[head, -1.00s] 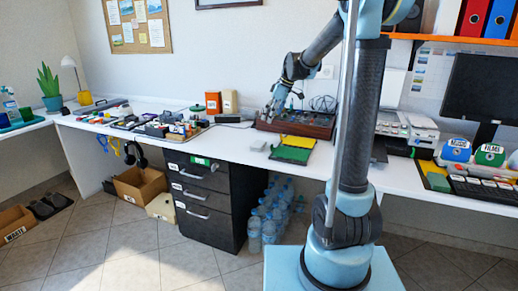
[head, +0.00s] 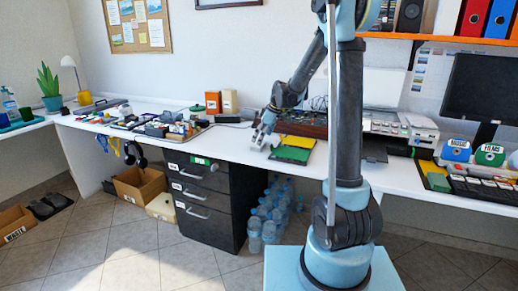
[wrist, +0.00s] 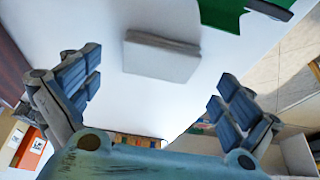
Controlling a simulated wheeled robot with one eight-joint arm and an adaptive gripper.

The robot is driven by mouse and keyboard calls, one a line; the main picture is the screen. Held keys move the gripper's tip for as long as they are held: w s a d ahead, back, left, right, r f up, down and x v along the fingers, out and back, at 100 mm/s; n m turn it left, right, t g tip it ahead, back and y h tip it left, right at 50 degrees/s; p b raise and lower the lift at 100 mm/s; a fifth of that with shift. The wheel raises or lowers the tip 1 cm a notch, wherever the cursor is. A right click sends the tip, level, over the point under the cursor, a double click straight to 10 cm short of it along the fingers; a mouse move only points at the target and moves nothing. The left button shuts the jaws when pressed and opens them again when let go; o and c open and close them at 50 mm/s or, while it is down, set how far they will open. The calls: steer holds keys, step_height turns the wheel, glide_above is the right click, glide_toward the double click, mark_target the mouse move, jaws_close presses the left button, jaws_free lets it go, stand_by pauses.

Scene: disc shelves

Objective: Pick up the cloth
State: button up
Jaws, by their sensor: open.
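A small pale grey rectangular pad (wrist: 162,57), which looks like the folded cloth, lies on the white desk (wrist: 120,100) in the wrist view. It is ahead of and between the spread fingers of my gripper (wrist: 158,72), not touching either. My gripper is open and empty. In the head view my gripper (head: 260,141) points down over the desk, left of the green and yellow sheets (head: 292,150). There it largely hides the pad.
The green piece also shows at the top of the wrist view (wrist: 222,12). A dark red console (head: 305,124) stands behind my gripper. Small items crowd the desk to the left. A black drawer unit (head: 208,200) and water bottles (head: 268,215) are below the desk.

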steer(key=shift+x, duration=1.45)
steer(key=c, duration=1.1)
steer(key=shift+c, duration=0.2)
